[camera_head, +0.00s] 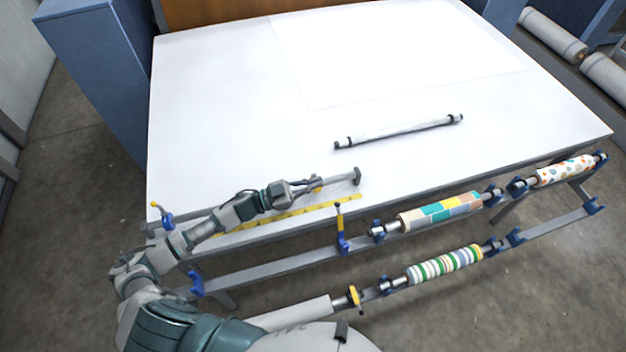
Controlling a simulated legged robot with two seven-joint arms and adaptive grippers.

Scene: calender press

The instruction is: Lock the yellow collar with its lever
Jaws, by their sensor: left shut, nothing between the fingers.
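A yellow collar with a small upright lever (354,296) sits on the shaft at the inner end of the lower roller, in the lower middle of the head view. Whether its lever is locked is too small to tell. My left gripper (316,183) is over the table's front edge, up and left of that collar and well apart from it. It is shut and empty, beside a grey bar (340,179) with a dark end piece. My right gripper is not in view.
Yellow levers on blue mounts stand at the front rail (340,220) and the table's left corner (156,212). Patterned rolls (440,212) hang along the front. A yellow ruler (342,201) lines the table edge. A white roller (400,132) lies on the otherwise open white table (220,90).

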